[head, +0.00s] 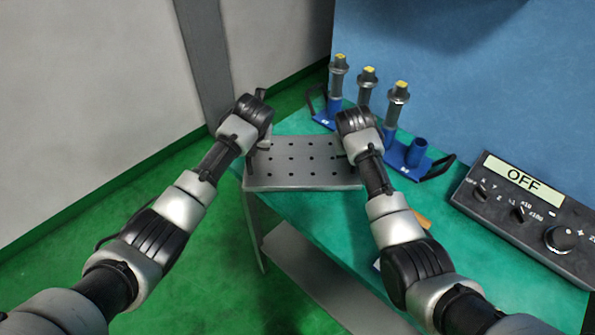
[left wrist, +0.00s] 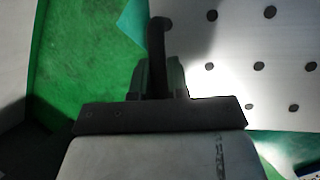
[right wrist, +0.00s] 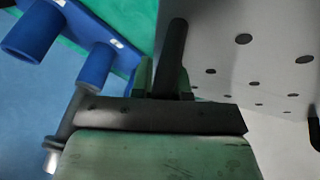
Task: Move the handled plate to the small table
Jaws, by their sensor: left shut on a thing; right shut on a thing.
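The handled plate (head: 305,180) is a grey metal plate with rows of dark holes, over the near-left corner of the green-topped table (head: 310,212). I cannot tell whether it touches the tabletop. My left gripper (head: 262,142) is shut on its left dark handle, seen close up in the left wrist view (left wrist: 157,60). My right gripper (head: 347,155) is shut on its right handle, seen in the right wrist view (right wrist: 172,60). The plate's holes show beside both grippers. No separate small table can be made out clearly.
Blue holders (head: 408,158) with several grey yellow-topped tools (head: 398,93) stand just behind and right of the plate. A control box (head: 525,210) reading OFF lies at the right. A grey panel (head: 320,275) is below the table edge. Green floor (head: 130,215) is open at the left.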

